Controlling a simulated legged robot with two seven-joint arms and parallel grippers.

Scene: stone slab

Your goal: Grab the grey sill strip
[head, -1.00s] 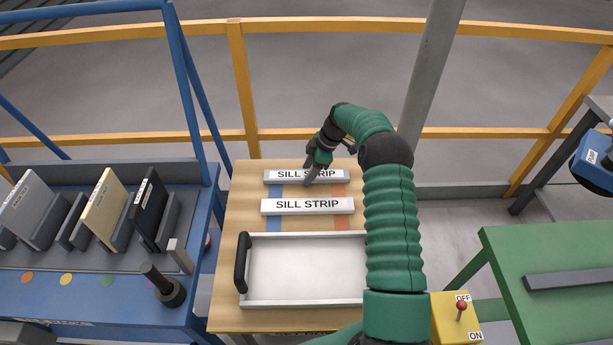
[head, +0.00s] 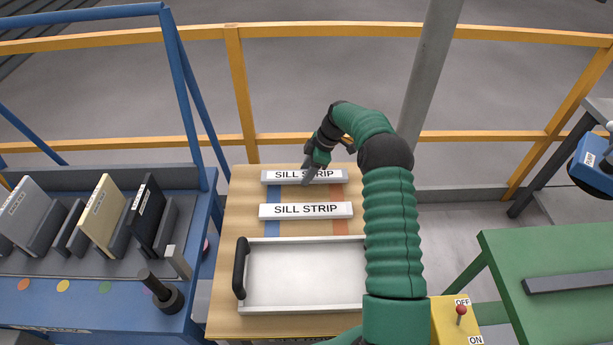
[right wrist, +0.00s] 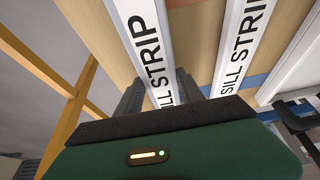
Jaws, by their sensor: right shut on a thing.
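Two light grey strips labelled SILL STRIP lie parallel at the wooden table's far half. My right gripper (head: 306,181) is shut on the far sill strip (head: 277,177), near its middle. The right wrist view shows this far strip (right wrist: 140,28) between the dark fingers (right wrist: 160,88). It seems to be at or just above the tabletop; the exact gap is hard to tell. The near sill strip (head: 306,211) lies free across the blue and orange bands. It also shows in the right wrist view (right wrist: 240,40). My left gripper is not in view.
A white tray (head: 303,306) with a black handle fills the near half of the wooden table (head: 229,240). A blue bench (head: 90,298) with upright panels stands left. A yellow switch box (head: 452,322) and green table (head: 560,260) are right. A yellow railing (head: 240,90) runs behind.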

